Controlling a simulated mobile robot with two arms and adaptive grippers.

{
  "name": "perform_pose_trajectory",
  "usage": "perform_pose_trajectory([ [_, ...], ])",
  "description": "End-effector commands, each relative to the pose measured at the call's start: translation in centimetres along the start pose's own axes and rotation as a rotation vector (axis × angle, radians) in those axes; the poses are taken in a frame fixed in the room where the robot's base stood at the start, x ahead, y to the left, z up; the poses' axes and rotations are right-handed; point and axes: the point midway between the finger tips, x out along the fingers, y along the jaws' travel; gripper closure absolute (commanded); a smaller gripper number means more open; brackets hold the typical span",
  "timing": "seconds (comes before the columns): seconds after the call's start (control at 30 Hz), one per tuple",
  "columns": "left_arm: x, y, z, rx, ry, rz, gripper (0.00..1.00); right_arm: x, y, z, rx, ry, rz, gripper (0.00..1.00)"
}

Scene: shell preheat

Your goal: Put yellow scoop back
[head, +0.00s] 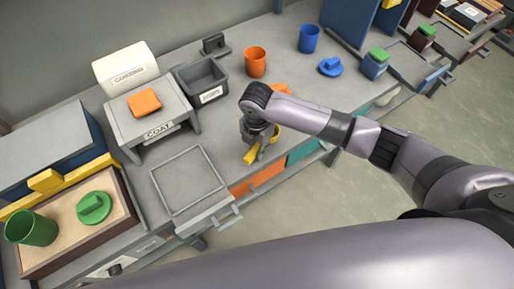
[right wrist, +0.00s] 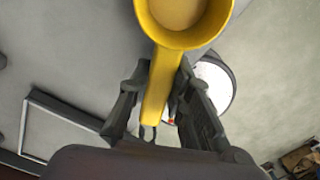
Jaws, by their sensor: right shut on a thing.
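The yellow scoop (right wrist: 184,24) shows large in the right wrist view, with its round cup beyond the fingers and its handle running back between them. My right gripper (right wrist: 160,108) is shut on the scoop's handle. In the head view the right gripper (head: 262,148) is over the front part of the bench, with the yellow scoop (head: 250,156) partly hidden beneath it. The scoop's contact with the bench cannot be made out. My left gripper does not show in the head view.
A grey bin (head: 203,82), a COAT stand (head: 150,124) with an orange block (head: 145,102), and an orange cup (head: 255,62) stand nearby. An empty grey frame (head: 188,181) lies left of the gripper. A blue cup (head: 309,38) and blue lid (head: 330,67) are farther right.

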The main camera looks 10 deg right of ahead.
Motion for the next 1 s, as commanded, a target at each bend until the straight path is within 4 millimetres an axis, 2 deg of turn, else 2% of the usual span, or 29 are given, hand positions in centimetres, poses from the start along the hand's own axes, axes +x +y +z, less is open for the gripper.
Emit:
perform_pose_trajectory([
  [0.13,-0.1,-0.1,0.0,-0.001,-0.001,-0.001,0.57,1.6,0.1,0.0,0.000,0.000,0.002,1.00],
  [0.5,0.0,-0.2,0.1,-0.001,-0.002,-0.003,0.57,2.0,0.0,0.0,0.000,-0.001,0.001,1.00],
  [0.53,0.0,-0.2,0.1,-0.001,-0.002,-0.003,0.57,2.1,0.0,0.0,0.000,-0.001,0.001,0.80],
  [0.83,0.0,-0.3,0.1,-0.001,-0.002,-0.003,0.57,2.0,0.0,0.0,0.000,0.000,0.001,0.61],
  [1.0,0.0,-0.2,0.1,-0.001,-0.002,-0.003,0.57,2.0,0.0,0.0,0.000,-0.001,0.001,0.61],
])
